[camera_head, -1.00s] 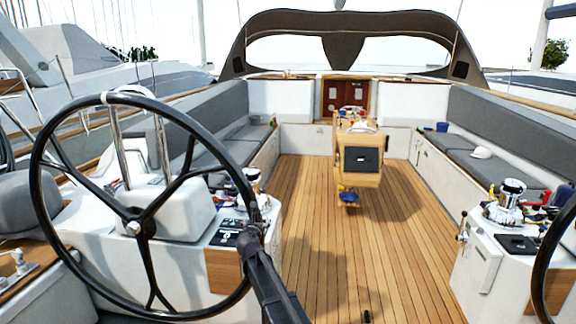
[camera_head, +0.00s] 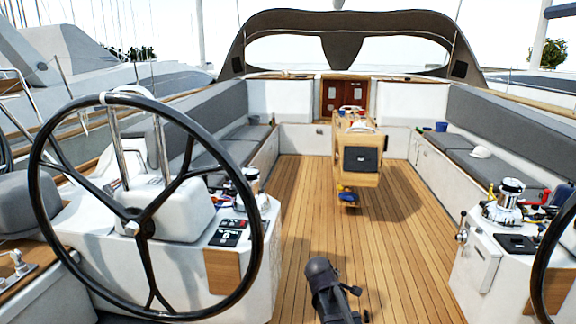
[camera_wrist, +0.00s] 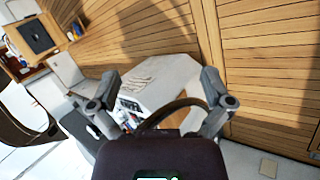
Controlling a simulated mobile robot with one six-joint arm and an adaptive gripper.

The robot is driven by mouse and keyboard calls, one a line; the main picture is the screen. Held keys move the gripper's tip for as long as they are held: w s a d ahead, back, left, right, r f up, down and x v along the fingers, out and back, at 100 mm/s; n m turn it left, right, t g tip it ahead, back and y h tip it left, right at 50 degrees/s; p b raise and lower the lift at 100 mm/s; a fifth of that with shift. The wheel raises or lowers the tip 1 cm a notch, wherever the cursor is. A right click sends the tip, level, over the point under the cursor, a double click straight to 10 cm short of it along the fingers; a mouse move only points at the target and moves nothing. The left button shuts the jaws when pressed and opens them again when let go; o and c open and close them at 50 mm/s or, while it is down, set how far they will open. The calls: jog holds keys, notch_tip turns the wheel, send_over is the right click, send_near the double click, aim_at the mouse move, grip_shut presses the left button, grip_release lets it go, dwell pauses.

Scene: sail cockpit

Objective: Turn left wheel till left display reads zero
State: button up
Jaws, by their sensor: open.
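The left wheel (camera_head: 148,205), a large black rim with dark spokes, stands upright at the left in the head view. A white band is at its top. The white console (camera_head: 180,265) is behind it, with a small black panel with white markings (camera_head: 228,232) seen through the rim. No display reading can be made out. In the wrist view my gripper (camera_wrist: 160,76) is open, its two fingers wide apart with nothing held. A dark curved rim shows between and below the fingers; I cannot tell which wheel it belongs to. In the head view my dark arm is right of the left wheel, apart from it.
The right wheel (camera_head: 556,265) is cut off at the right edge, by the right console (camera_head: 490,260) with its winch (camera_head: 508,200). A wooden table (camera_head: 362,165) stands mid-cockpit. The teak floor (camera_head: 330,225) between the consoles is mostly clear. Grey benches (camera_head: 500,160) line the sides.

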jog(key=s+d+f+m+g+y, duration=0.1)
jog(key=s+f+m+g+y, duration=0.1)
jog(key=s+m, duration=0.4)
jog(key=s+d+f+m+g+y, duration=0.1)
jog(key=s+m+g, duration=0.3)
jog(key=s, duration=0.9)
jog(key=shift+s+d+f+m+y, duration=0.35)
jog(key=shift+m+y, duration=0.25)
jog(key=shift+m, duration=0.4)
jog(key=shift+w, duration=0.1)
